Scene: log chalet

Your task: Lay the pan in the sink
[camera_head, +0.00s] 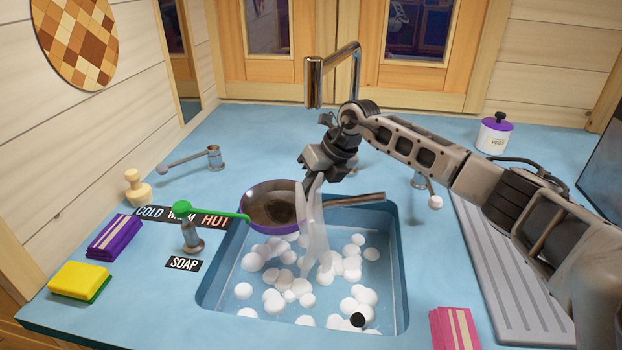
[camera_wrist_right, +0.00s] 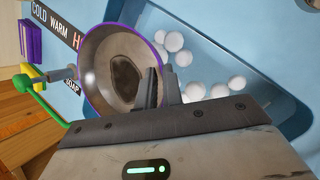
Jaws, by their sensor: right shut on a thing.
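The pan (camera_head: 262,206), dark inside with a purple outer side, is over the back left part of the sink (camera_head: 398,250). Its bowl reaches about the sink's back left edge, and its metal handle (camera_head: 360,199) points right. My right gripper (camera_head: 314,186) comes down from above and is shut on the pan, near where bowl and handle meet. In the right wrist view the fingers (camera_wrist_right: 164,88) stand at the side of the pan (camera_wrist_right: 95,65), whose inside has a brown patch. The exact grip point is partly hidden. My left gripper is not in view.
White foam balls (camera_head: 290,285) fill much of the sink. The tap (camera_head: 314,80) rises behind my right gripper. A soap dispenser with a green spout (camera_head: 190,230) stands left of the pan.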

